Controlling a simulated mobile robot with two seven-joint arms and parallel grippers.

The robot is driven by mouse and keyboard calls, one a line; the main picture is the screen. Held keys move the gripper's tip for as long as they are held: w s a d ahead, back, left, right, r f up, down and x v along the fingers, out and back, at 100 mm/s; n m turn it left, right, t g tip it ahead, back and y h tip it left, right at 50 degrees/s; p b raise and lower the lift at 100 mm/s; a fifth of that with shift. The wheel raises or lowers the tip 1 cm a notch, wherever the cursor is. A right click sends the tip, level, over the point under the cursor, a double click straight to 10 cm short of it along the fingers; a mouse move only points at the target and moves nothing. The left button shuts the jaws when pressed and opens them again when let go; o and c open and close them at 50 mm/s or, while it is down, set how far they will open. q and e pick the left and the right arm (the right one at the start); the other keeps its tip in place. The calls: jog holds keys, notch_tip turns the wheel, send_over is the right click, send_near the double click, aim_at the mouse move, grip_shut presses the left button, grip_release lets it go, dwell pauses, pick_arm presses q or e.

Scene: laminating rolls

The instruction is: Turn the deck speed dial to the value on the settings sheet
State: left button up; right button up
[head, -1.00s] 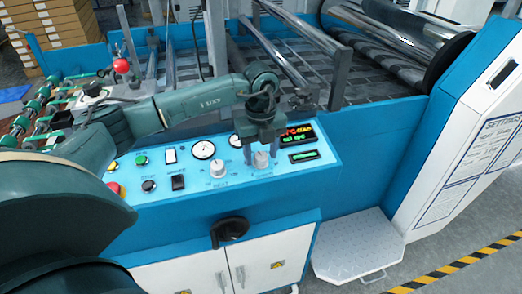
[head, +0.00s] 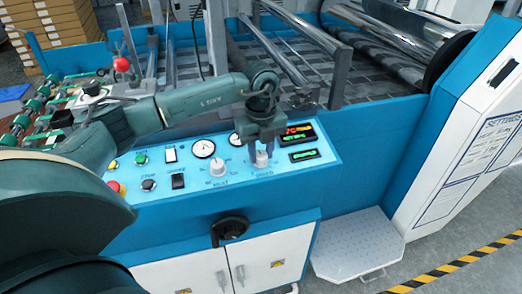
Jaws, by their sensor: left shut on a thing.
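The speed dial (head: 262,159) is a pale knob on the blue control panel, right of the similar heat dial (head: 218,168). My left gripper (head: 262,154) points down over the speed dial and is shut on it. Its fingers hide part of the dial and its scale, so I cannot read its setting. The settings sheet (head: 480,165) is on the white cabinet at the right; its heading shows, but its values are too small to read. My right gripper is not in view.
Displays with red and green digits (head: 301,134) sit just right of the dial. Round gauges (head: 204,149) and push buttons (head: 142,158) line the panel to the left. A black handwheel (head: 230,228) juts out below. Metal rollers are behind.

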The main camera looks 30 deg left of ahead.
pick_arm(q)
jog(key=shift+m, duration=0.3)
jog(key=m+y+b, duration=0.1)
jog(key=m, duration=0.3)
jog(key=shift+w+d+m+g, duration=0.1)
jog(key=shift+m+g, duration=0.2)
jog(key=shift+m, duration=0.1)
jog(key=m, duration=0.3)
jog(key=shift+d+y+b, duration=0.1)
jog(key=shift+y+b, duration=0.3)
jog(key=shift+m+b, duration=0.3)
jog(key=shift+m, duration=1.1)
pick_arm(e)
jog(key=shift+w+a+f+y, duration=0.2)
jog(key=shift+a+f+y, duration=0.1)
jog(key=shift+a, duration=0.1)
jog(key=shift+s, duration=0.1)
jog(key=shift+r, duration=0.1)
pick_arm(q)
jog(key=o, duration=1)
jog(key=shift+c, duration=0.2)
